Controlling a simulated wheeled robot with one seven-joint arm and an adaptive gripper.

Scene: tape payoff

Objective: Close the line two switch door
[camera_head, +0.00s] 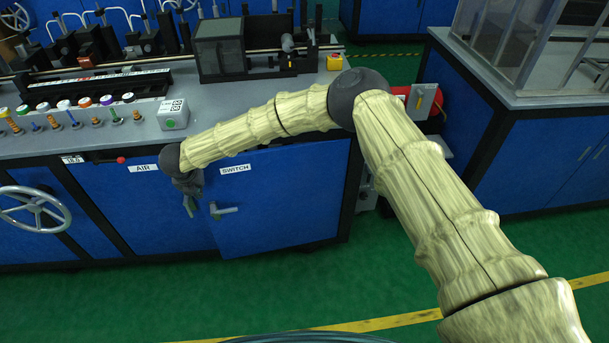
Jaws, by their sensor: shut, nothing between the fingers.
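The blue switch door (285,195) is in the front of the workbench, with a white SWITCH label (235,169) at its upper left. A grey lever handle (224,211) sits near its left edge. My gripper (190,210) points down just left of the handle, in front of the gap between the AIR panel (130,205) and the door. It looks shut and empty, apart from the handle. My arm covers part of the door's top edge.
A white handwheel (33,208) and a red-knobbed lever (119,160) stick out at the left. The benchtop (240,118) carries machinery and small knobs. Another blue cabinet (540,150) stands at right. Green floor (260,295) is clear in front.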

